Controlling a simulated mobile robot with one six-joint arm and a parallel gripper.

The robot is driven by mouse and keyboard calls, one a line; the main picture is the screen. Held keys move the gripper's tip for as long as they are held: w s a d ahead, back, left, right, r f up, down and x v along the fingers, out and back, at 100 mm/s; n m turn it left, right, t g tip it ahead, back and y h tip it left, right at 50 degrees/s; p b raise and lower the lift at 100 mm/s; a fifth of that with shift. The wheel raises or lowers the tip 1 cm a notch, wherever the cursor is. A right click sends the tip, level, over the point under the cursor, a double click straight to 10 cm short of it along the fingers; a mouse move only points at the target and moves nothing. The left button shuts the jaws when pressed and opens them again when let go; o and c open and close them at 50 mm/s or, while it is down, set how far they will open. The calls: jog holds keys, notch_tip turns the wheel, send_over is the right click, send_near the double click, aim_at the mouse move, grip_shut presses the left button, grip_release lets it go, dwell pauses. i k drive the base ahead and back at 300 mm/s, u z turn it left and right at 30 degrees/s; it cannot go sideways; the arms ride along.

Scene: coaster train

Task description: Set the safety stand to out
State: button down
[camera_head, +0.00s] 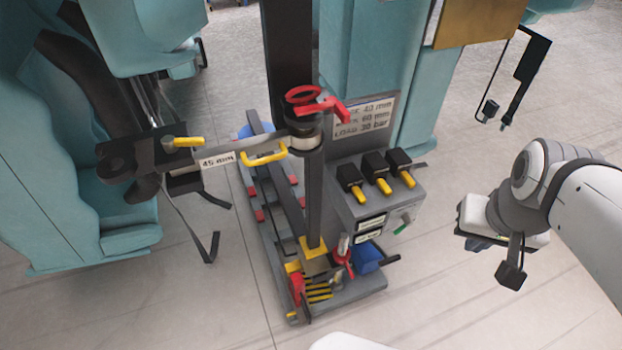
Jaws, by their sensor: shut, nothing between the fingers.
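A dark upright post (315,195) stands on a grey base (355,290) in the middle of the head view. A red handle (322,104) is at its collar. A dark arm marked "45 mm" (217,162) reaches left from the collar toward the teal coaster seats (60,180), with a yellow grab handle (264,155) along it. I cannot tell which of these parts is named the safety stand. My gripper (510,276) is shut and empty at the right, well apart from the post and the control box.
A grey control box (385,205) with several yellow-tipped levers stands right of the post. A sign (365,115) is behind it. Red levers (297,288) and a blue part (367,257) sit low on the base. Open floor (450,280) lies between the base and my gripper.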

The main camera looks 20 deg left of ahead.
aim_at(297, 285)
jog(key=u, duration=1.15)
jog(key=k, duration=0.55)
jog(key=u, duration=0.15)
jog(key=i, duration=0.45)
